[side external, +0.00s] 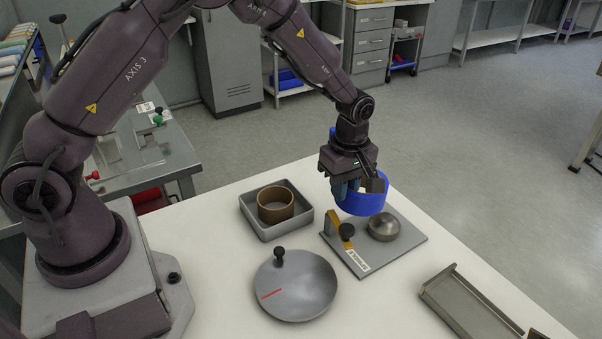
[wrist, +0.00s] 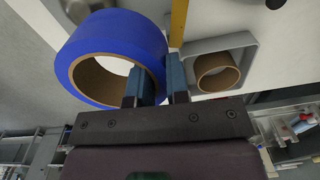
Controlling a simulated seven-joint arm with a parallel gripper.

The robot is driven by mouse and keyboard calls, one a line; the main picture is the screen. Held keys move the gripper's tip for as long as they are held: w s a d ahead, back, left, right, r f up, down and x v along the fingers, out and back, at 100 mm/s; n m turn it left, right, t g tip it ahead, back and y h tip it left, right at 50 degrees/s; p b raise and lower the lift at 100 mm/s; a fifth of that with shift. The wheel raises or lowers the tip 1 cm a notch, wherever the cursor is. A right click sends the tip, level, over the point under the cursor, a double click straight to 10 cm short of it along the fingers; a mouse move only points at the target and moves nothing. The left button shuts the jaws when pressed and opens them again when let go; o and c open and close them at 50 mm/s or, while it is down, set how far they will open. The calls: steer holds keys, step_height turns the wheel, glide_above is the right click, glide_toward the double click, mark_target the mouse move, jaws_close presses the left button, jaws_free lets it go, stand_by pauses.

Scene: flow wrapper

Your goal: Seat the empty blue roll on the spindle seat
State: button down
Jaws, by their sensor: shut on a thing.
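The blue roll (side external: 362,204) is a wide blue ring with a brown inner core, clearest in the wrist view (wrist: 110,35). My gripper (side external: 358,186) is shut on the wall of the roll, one finger inside the ring and one outside, as the wrist view (wrist: 157,84) shows. The roll hangs above the back of the spindle plate (side external: 402,247). The round metal spindle seat (side external: 383,228) stands on that plate, in front of and a little right of the roll. The roll appears apart from the seat; the exact height gap is hard to tell.
A grey tray (side external: 262,229) holds a brown ring (side external: 276,204). A round grey disc (side external: 303,290) with a knob lies in front. A metal channel (side external: 465,306) lies at right.

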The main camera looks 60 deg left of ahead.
mark_target(364, 233)
steer(key=shift+w+d+f+m, duration=0.4)
steer(key=shift+w+d+m, duration=0.1)
steer(key=shift+w+m, duration=0.2)
steer(key=shift+w+d+f+m, duration=0.35)
steer(key=shift+w+d+m, duration=0.2)
steer(key=shift+w, duration=0.2)
steer(key=shift+w+d+f+m, duration=0.45)
steer(key=shift+w+m, duration=0.2)
steer(key=shift+w, duration=0.1)
steer(key=shift+f, duration=1.3)
steer(key=shift+f, duration=0.25)
steer(key=shift+f, duration=0.95)
